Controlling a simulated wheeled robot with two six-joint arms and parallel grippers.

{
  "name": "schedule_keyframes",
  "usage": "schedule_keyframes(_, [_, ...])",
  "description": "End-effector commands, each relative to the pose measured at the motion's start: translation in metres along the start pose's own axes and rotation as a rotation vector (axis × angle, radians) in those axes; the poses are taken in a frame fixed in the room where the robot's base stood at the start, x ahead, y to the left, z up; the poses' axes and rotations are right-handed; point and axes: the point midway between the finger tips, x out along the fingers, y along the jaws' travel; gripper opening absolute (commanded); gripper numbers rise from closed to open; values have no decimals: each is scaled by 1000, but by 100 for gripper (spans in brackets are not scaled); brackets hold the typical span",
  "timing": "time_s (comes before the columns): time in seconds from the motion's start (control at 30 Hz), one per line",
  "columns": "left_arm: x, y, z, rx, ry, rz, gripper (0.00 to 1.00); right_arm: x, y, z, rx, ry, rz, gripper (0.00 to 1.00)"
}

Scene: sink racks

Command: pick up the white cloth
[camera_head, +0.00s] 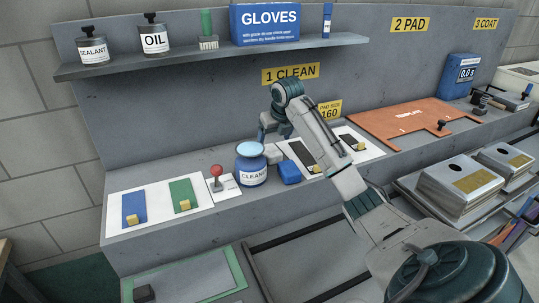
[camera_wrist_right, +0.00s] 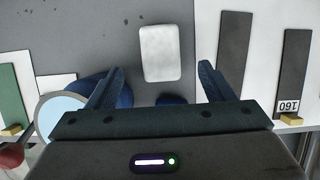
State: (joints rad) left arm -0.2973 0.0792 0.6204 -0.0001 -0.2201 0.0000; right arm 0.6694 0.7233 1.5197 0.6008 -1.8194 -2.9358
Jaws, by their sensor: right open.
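The white cloth (camera_wrist_right: 161,53) shows as a pale rounded rectangle lying flat on the grey surface in the right wrist view. In the head view it shows only in part (camera_head: 272,152), behind the cleaner jar and a blue block. My right gripper (camera_wrist_right: 161,68) is open, with one finger to each side of the cloth's near end in the wrist view and nothing held. In the head view the right gripper (camera_head: 272,133) hangs over the bench just behind the jar. My left gripper is in neither view.
The blue cleaner jar (camera_head: 251,165) stands close left of the cloth, and the blue block (camera_head: 289,172) lies in front of it. A white board with dark strips (camera_head: 318,160) lies to the right. A shelf (camera_head: 180,60) juts out above at the left.

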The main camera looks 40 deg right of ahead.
Motion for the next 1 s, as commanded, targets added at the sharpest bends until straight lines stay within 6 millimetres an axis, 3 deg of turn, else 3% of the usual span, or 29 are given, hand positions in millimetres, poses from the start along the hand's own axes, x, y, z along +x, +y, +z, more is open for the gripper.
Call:
schedule_keyframes(0.33, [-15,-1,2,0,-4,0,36,32,0,1,1,3,0,75])
schedule_keyframes(0.6, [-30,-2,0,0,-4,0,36,70,0,1,2,1,1,75])
schedule_keyframes(0.87, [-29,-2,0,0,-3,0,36,75,0,1,1,-1,0,75])
schedule_keyframes(1.0, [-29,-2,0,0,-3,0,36,75,0,1,1,-1,0,52])
